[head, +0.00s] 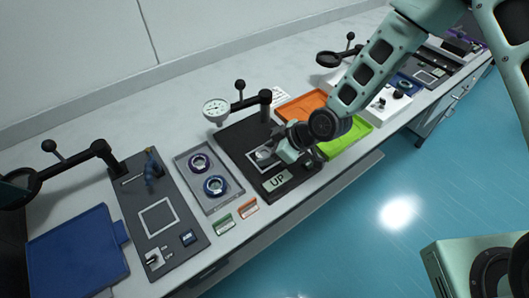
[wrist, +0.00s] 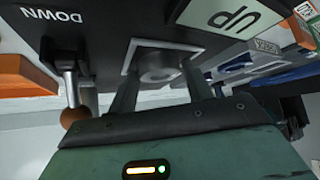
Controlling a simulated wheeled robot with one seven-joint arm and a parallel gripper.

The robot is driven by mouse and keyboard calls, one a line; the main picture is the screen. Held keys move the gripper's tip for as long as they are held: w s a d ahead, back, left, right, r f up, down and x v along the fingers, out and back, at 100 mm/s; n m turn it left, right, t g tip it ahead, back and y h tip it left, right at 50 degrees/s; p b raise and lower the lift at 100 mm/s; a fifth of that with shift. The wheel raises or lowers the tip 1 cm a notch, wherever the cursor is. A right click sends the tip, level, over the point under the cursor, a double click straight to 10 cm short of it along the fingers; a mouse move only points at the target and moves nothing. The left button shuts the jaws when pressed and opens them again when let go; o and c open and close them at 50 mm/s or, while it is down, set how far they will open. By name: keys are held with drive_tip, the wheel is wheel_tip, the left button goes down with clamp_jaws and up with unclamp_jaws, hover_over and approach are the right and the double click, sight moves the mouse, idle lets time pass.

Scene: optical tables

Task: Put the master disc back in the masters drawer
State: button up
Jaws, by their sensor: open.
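A grey round disc (wrist: 162,66), likely the master disc, sits within a pale square frame (wrist: 190,46) on the black gauge plate (wrist: 110,20). In the head view the black gauge plate (head: 238,150) carries an "UP" label, and my gripper hides most of the frame. My gripper (head: 277,157) is low over the plate. In the wrist view my gripper (wrist: 160,88) is open, its fingers on either side of the disc; I cannot tell whether they touch it. I cannot make out a drawer labelled for masters.
A dial gauge (head: 216,110) stands on an arm behind the plate. A grey tray (head: 188,180) with two ringed discs lies left. Orange (head: 300,104) and lime green (head: 345,145) trays lie right. A blue tray (head: 75,255) is far left. The floor in front is clear.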

drive_tip(key=c, duration=0.9)
drive_tip(key=shift+r, duration=0.1)
